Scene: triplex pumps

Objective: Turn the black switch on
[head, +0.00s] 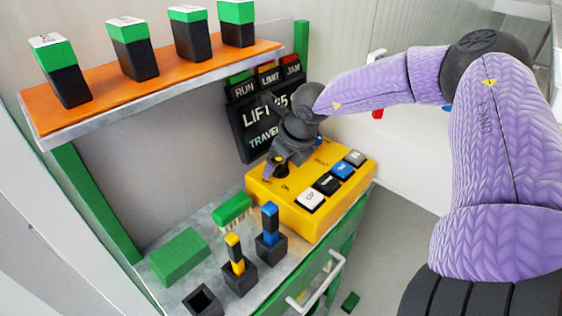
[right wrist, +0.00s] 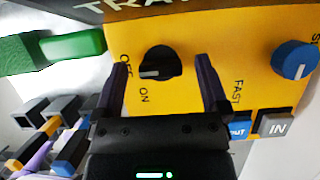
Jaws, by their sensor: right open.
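The black switch (right wrist: 160,62) is a round knob on the yellow control box (head: 325,205), with a white mark at its lower left edge. In the right wrist view, OFF is printed left of it and ON below it. The mark lies on the side of these labels; I cannot tell exactly which one it points to. My right gripper (head: 279,168) is over the box's far left part. Its fingers are open, one on each side of the knob in the wrist view; contact is not clear. My left gripper is out of view.
A blue knob (right wrist: 295,60) and white, black and blue buttons share the box. A dark sign (head: 262,125) stands behind. A green brush (head: 232,209) and holders with yellow and blue-handled items stand left on the bench. An orange shelf (head: 160,85) with green-black blocks is above.

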